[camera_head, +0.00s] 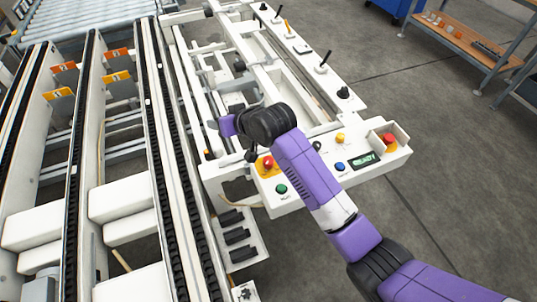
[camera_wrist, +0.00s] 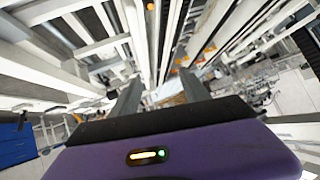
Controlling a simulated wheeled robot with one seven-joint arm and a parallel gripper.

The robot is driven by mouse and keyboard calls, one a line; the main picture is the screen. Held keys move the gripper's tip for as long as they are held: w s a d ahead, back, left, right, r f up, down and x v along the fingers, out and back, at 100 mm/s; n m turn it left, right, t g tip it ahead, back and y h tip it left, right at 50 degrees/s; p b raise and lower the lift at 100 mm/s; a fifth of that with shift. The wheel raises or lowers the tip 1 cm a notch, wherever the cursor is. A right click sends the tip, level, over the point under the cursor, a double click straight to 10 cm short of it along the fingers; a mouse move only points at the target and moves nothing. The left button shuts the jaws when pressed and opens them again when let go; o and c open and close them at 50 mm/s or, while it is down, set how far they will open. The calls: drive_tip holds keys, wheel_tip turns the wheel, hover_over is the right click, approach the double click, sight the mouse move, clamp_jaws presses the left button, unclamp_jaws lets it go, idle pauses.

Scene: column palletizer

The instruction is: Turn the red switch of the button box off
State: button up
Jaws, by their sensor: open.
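The button box (camera_head: 305,190) is a white panel at the front end of the machine frame in the head view. A red button on a yellow plate (camera_head: 268,163) sits at its left end. Another red control with yellow around it (camera_head: 388,140) sits in a raised white housing at the right end. I cannot tell which is the red switch or its setting. My purple arm crosses above the panel and hides part of its middle. My gripper (camera_wrist: 162,90) is open and empty in the wrist view, its two grey fingers apart. In the head view its fingers are hidden behind my wrist, beyond the panel.
Conveyor rails (camera_head: 165,150) run along the left. Upright levers (camera_head: 324,62) stand on the frame behind. Floor (camera_head: 440,150) is clear on the right.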

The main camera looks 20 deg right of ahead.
drive_tip(key=d+g+h, duration=0.2)
drive_tip(key=d+g, duration=0.2)
drive_tip(key=d, duration=0.1)
drive_tip(key=m+g+h, duration=0.1)
drive_tip(key=g+h, duration=0.1)
drive_tip(key=g, duration=0.4)
hover_over(269, 160)
wheel_tip(269, 160, down, 5)
drive_tip(key=shift+w+a+r, duration=0.1)
drive_tip(key=shift+f+p, duration=0.3)
drive_tip(key=shift+f, duration=3.55)
clamp_jaws()
